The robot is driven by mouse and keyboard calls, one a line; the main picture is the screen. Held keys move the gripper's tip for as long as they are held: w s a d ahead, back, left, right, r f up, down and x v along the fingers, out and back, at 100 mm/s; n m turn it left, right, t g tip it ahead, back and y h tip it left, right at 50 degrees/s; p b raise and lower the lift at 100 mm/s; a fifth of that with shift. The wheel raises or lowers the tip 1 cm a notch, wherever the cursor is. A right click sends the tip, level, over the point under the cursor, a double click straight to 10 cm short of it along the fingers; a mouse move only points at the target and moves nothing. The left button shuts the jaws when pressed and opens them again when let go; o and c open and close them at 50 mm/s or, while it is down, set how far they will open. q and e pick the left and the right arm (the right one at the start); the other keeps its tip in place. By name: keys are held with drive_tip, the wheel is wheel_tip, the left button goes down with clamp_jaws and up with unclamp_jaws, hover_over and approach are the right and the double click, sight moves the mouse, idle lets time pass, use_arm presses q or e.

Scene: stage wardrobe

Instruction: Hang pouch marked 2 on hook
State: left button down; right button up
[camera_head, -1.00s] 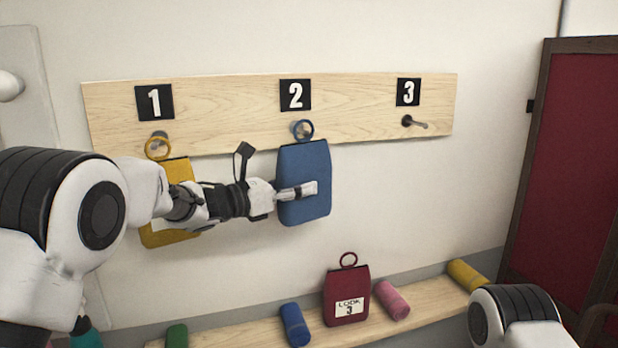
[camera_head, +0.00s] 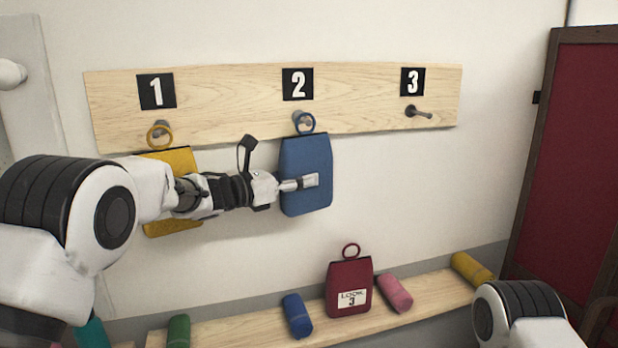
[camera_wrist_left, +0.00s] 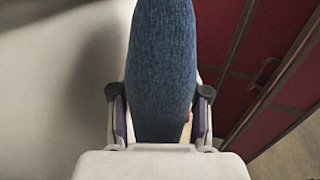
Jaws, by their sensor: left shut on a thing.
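The blue pouch (camera_head: 306,150) hangs upright in front of the board below the black plate marked 2 (camera_head: 298,84). Its blue ring (camera_head: 305,122) overlaps the peg of hook 2 (camera_head: 299,117); I cannot tell for sure whether the peg passes through it. My left gripper (camera_head: 306,183) is shut on the pouch from the left. In the left wrist view the blue fabric (camera_wrist_left: 163,60) stands between both fingers. A pale patch shows at the gripper on the pouch, but no number is readable. My right gripper is out of view.
A yellow pouch (camera_head: 176,160) hangs below plate 1, partly behind my left arm. Hook 3 (camera_head: 419,112) is bare. A red pouch (camera_head: 348,275) labelled 3 stands on the lower shelf (camera_head: 240,332) among several coloured rolls. A dark red panel (camera_head: 575,150) stands at right.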

use_arm(q)
drive_tip(key=shift+c, duration=2.4)
unclamp_jaws()
